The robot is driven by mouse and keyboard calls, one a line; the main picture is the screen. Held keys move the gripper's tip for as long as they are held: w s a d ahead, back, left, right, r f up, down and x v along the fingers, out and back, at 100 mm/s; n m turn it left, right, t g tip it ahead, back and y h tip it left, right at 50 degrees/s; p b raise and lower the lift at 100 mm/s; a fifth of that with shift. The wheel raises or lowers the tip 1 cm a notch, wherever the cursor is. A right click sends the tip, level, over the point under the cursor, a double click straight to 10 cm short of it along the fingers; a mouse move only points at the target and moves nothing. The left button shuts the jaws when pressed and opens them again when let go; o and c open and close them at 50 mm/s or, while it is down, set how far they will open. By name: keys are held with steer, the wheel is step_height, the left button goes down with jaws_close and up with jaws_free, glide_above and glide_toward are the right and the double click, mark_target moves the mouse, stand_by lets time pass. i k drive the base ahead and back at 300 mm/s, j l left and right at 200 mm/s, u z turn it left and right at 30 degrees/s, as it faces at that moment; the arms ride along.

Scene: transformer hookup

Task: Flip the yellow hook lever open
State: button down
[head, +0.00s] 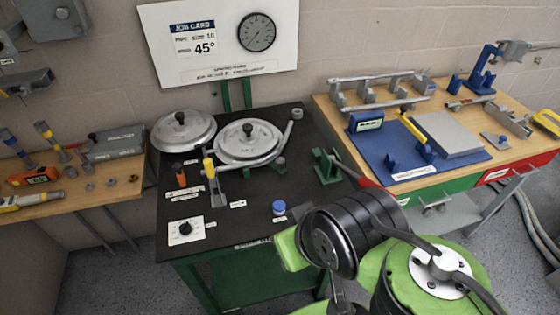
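A yellow-topped upright lever (209,167) stands on a grey metal base on the black-topped bench, at the left front of a round silver lid. A second yellow lever (411,129) leans at a slant over a blue base on the right bench. I cannot tell from this view which one is the hook lever, or whether either has a hook. My black and green arm fills the lower right of the head view, apart from both levers. No gripper fingers can be made out.
The black bench (228,226) also holds a spare silver lid (182,131), a dial (186,228), a blue knob (279,208) and a green stand with a red handle (372,183). Its front middle is mostly clear. A wooden bench with tools stands at left.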

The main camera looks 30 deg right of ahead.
mark_target(208, 166)
steer(key=j, duration=0.95)
steer(key=i+j, duration=0.15)
steer(key=j, duration=0.2)
steer(key=i+j, duration=0.15)
steer(key=j, duration=0.15)
steer(key=i+j+z, duration=0.1)
steer(key=j, duration=0.25)
steer(key=i+j, duration=0.3)
steer(key=j, duration=0.35)
steer(key=i+j, duration=0.15)
steer(key=j, duration=0.2)
steer(key=i+j, duration=0.1)
steer(key=i, duration=0.25)
steer(key=i+z, duration=0.1)
steer(key=i, duration=0.25)
